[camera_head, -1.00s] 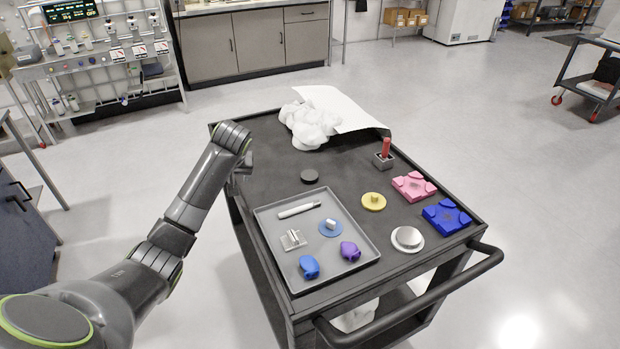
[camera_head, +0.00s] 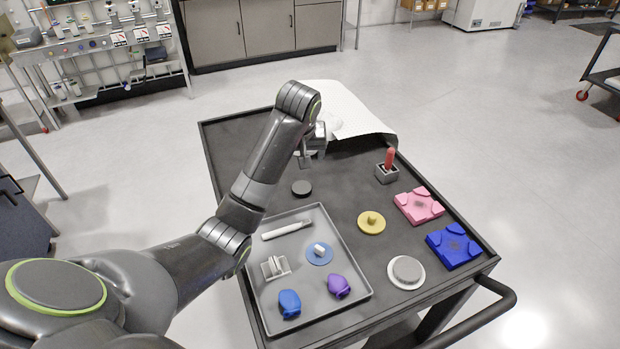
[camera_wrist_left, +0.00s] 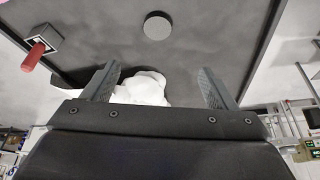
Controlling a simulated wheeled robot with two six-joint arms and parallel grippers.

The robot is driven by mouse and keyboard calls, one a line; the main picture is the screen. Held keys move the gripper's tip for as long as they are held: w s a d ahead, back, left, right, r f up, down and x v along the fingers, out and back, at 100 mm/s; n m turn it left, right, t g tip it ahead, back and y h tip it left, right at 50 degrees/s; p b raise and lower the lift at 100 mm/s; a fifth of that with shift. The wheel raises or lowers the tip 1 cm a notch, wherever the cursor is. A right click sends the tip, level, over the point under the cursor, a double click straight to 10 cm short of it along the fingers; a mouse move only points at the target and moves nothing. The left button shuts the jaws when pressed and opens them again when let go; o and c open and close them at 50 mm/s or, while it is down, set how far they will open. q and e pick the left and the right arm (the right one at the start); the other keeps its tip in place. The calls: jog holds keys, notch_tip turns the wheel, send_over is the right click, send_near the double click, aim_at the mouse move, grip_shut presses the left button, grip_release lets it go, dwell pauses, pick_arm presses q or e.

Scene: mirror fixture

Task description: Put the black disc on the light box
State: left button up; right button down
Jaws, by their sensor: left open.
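The black disc (camera_head: 302,187) lies flat on the dark cart top, just behind the grey tray in the head view. In the left wrist view a round disc (camera_wrist_left: 157,26), looking grey there, lies beyond my fingertips near the top edge. My left gripper (camera_head: 314,160) is above the cart, behind and slightly right of the disc, partly hidden by its own arm. In the left wrist view its two fingers (camera_wrist_left: 158,68) are spread apart with nothing held between them. I cannot surely pick out a light box. My right gripper is not in view.
A grey tray (camera_head: 356,262) holds several small parts. A yellow disc (camera_head: 371,222), a white round piece (camera_head: 418,284), pink (camera_head: 419,206) and blue (camera_head: 453,246) blocks and a red stick in a holder (camera_head: 387,175) stand to the right. White crumpled material (camera_wrist_left: 142,90) lies near the gripper.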

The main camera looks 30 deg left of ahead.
pick_arm(q)
jog(key=d+x, duration=0.1)
jog(key=x, duration=0.2)
send_near(302, 188)
jog(key=shift+w+a+f+p, duration=0.3)
jog(key=shift+f, duration=0.3)
jog(key=shift+w+a+f+p, duration=0.3)
jog(key=shift+w+f, duration=0.05)
jog(key=shift+f, duration=0.25)
jog(key=shift+d+p+x, duration=0.15)
jog(key=shift+p+x, duration=0.1)
jog(key=shift+x, duration=1.05)
jog(key=shift+d+p+x, duration=0.15)
jog(key=shift+p+x, duration=0.05)
jog(key=shift+x, duration=1.15)
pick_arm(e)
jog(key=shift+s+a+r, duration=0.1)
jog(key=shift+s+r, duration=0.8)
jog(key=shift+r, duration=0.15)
pick_arm(q)
jog(key=shift+s, duration=0.15)
jog(key=shift+c, duration=0.3)
jog(key=c, duration=1.1)
notch_tip(302, 188, up, 10)
jog(key=shift+b, duration=0.65)
jog(key=shift+c, duration=0.2)
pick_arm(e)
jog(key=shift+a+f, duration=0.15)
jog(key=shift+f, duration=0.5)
